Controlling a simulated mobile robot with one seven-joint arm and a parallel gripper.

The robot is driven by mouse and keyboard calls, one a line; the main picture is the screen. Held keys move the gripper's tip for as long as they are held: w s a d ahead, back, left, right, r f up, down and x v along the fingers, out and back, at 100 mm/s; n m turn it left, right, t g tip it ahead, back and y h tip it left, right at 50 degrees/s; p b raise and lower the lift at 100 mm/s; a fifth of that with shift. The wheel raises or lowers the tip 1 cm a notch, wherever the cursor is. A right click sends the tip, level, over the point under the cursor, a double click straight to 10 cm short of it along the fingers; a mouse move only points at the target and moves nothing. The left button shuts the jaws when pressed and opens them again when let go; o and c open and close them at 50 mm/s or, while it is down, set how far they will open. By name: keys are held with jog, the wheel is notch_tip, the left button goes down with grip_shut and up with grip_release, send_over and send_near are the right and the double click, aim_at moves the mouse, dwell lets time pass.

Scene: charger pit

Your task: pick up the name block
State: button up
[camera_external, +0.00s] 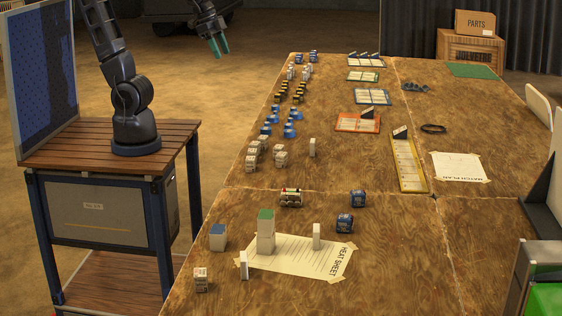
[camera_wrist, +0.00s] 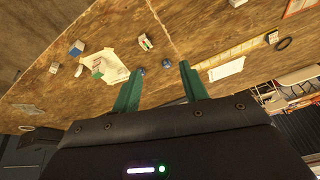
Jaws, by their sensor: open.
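My gripper (camera_external: 220,46) hangs in the air beyond the table's left edge, above the floor, with nothing between its green fingers. In the wrist view my gripper (camera_wrist: 160,84) shows its fingers spread, far from all blocks. I cannot tell which block is the name block. A tall block with a green top (camera_external: 265,231) stands on the heat sheet (camera_external: 300,258). Thin white blocks stand upright on the sheet (camera_external: 316,236) and at its left edge (camera_external: 243,265). A blue-topped block (camera_external: 217,237) and a white printed block (camera_external: 200,279) stand left of it.
The wooden table (camera_external: 380,285) also holds dark blue cubes (camera_external: 345,223), a striped pack (camera_external: 291,197), and rows of small items along its left edge. A yellow tray (camera_external: 407,163) and other trays lie farther back.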

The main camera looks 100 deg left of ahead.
jog(key=w+d+f+m, duration=0.4)
jog(key=w+d, duration=0.8)
jog(key=d, duration=0.1)
jog(key=m+g+h, duration=0.4)
jog(key=m, duration=0.4)
send_over(244, 256)
jog(key=a, duration=0.3)
notch_tip(244, 256, down, 31)
jog(key=shift+f, duration=0.1)
jog(key=x, duration=0.6)
jog(key=shift+a+x, duration=0.2)
jog(key=shift+x, duration=2.3)
jog(key=shift+s+f, duration=0.1)
jog(key=shift+s, duration=0.05)
jog(key=shift+c, duration=0.4)
grip_shut()
